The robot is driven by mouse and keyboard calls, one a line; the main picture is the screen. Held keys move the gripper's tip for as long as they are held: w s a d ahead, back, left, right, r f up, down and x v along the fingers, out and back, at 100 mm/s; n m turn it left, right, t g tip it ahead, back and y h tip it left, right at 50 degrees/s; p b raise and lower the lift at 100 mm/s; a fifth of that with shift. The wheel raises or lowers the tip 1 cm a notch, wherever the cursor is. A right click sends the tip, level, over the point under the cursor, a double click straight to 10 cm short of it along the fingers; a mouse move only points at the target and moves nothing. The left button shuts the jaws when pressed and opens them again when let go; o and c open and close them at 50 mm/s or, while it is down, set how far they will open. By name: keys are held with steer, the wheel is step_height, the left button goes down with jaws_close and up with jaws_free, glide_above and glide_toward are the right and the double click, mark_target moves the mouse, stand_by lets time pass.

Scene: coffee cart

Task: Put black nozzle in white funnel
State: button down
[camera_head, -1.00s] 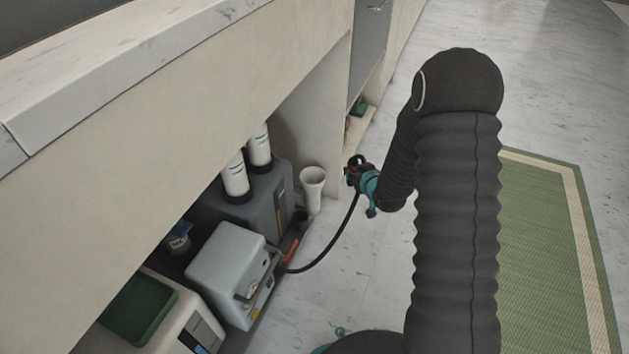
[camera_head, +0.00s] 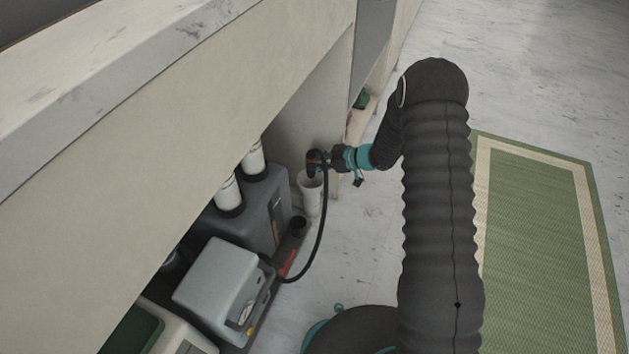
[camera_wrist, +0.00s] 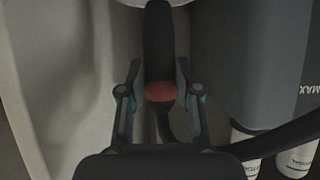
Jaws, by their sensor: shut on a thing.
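My gripper (camera_head: 322,160) is just above the funnel's mouth, reaching in from the right. It is shut on the black nozzle (camera_head: 314,163), which has a black hose running down past the funnel. In the wrist view, the nozzle (camera_wrist: 157,40) with its reddish band sits between the two fingers (camera_wrist: 159,78). A pale rim at the top edge there may be the funnel. Whether the nozzle tip is inside the funnel's mouth cannot be told.
A grey machine with two white cylinders (camera_head: 254,158) on it stands left of the funnel. A smaller light grey machine (camera_head: 216,281) is nearer. The marble-topped counter (camera_head: 190,45) overhangs them. Open floor and a green mat (camera_head: 540,230) lie to the right.

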steer(key=shift+f+b, duration=0.5)
steer(key=shift+f, duration=3.1)
steer(key=shift+f, duration=0.2)
steer(key=c, duration=1.1)
jaws_free()
